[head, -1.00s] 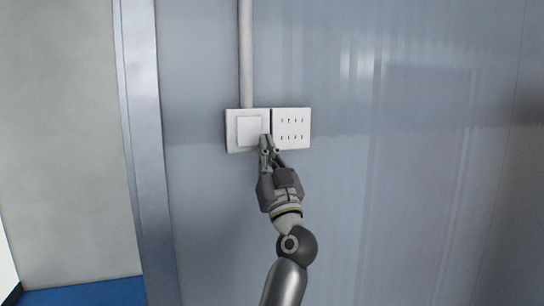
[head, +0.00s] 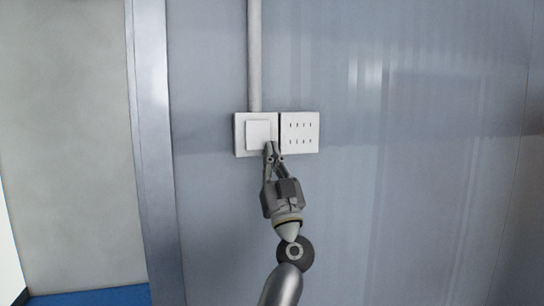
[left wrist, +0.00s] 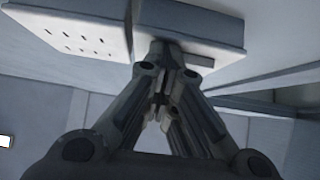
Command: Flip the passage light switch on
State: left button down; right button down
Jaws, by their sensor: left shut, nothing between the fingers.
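The light switch (head: 258,134) is a white square rocker in a white plate on the grey wall, just under a vertical conduit. My left gripper (head: 271,147) is shut and empty, its fingertips at the lower right edge of the rocker. In the left wrist view the shut fingertips (left wrist: 163,50) reach up to the switch plate (left wrist: 205,28) and hide part of it. Whether they touch the rocker I cannot tell. My right gripper is in neither view.
A white plate with several small slots (head: 299,132) sits right beside the switch. The conduit (head: 254,60) runs up the wall. A metal door frame edge (head: 150,150) stands to the left, with an opening and blue floor (head: 95,296) beyond. The wall to the right is bare.

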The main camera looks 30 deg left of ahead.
pick_arm(q)
jog(key=shift+s+r, duration=0.1)
jog(key=shift+r, duration=0.1)
jog(key=shift+p, duration=0.3)
jog(key=shift+f, duration=0.1)
dwell(1.1)
jog(key=shift+a+p, duration=0.15)
jog(key=shift+p, duration=0.2)
